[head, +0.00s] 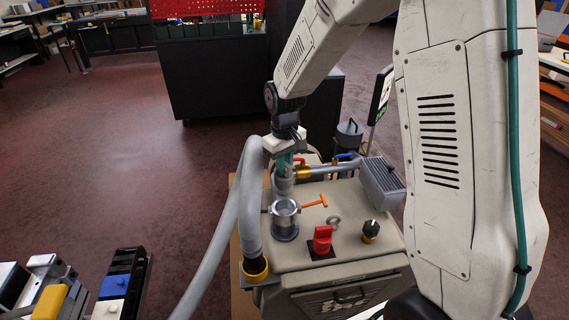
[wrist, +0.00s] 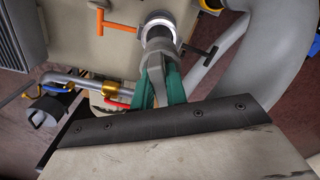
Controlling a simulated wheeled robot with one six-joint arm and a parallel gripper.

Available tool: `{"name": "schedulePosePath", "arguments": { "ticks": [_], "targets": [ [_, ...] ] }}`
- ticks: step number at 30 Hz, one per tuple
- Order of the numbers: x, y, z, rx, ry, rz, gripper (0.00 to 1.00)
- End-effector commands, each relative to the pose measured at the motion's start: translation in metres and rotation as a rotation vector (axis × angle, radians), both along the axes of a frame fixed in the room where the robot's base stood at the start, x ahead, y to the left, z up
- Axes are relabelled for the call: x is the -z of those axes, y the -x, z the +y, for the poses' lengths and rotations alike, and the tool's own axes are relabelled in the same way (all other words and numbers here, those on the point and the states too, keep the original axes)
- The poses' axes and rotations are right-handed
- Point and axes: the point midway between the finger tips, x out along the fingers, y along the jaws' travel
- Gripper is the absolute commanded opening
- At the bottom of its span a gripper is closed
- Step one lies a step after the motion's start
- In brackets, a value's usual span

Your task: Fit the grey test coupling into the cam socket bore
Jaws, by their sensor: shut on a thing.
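My gripper (head: 285,166) has teal fingers shut on the grey coupling (head: 283,186), which hangs below them in the head view. The cam socket (head: 285,224) is a grey metal cup with side levers on top of the beige machine. Its round mouth shows in the head view, with the coupling just above and behind its far rim. In the wrist view my gripper (wrist: 161,88) grips the coupling (wrist: 159,44), whose far end overlaps the bright ring of the socket (wrist: 158,17). The gap between them is hard to judge, and the coupling's lower end is partly hidden.
An orange T-handle (head: 315,201), a red knob (head: 322,240), a black knob (head: 370,230) and a grey finned box (head: 382,180) stand on the machine top (head: 290,270). A thick grey hose (head: 243,205) rises close on the left. A pipe with brass fittings (head: 325,171) lies behind.

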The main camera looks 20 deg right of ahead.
Motion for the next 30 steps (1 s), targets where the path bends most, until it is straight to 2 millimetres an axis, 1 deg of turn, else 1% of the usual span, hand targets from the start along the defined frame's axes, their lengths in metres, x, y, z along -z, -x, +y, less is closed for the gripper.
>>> {"name": "schedulePosePath", "arguments": {
  "ticks": [1,5,12,18,24,30],
  "targets": [
    [0.000,0.002,-0.001,0.002,0.000,-0.001,0.00],
    [0.010,0.002,-0.002,0.003,-0.001,0.001,0.00],
    [0.034,0.002,-0.003,0.005,0.000,0.001,0.00],
    [0.049,0.002,-0.003,0.005,0.000,0.001,0.00],
    [0.057,0.002,-0.003,0.005,0.000,-0.001,0.00],
    [0.058,0.001,-0.003,0.005,0.000,-0.001,0.00]
  ]
}}
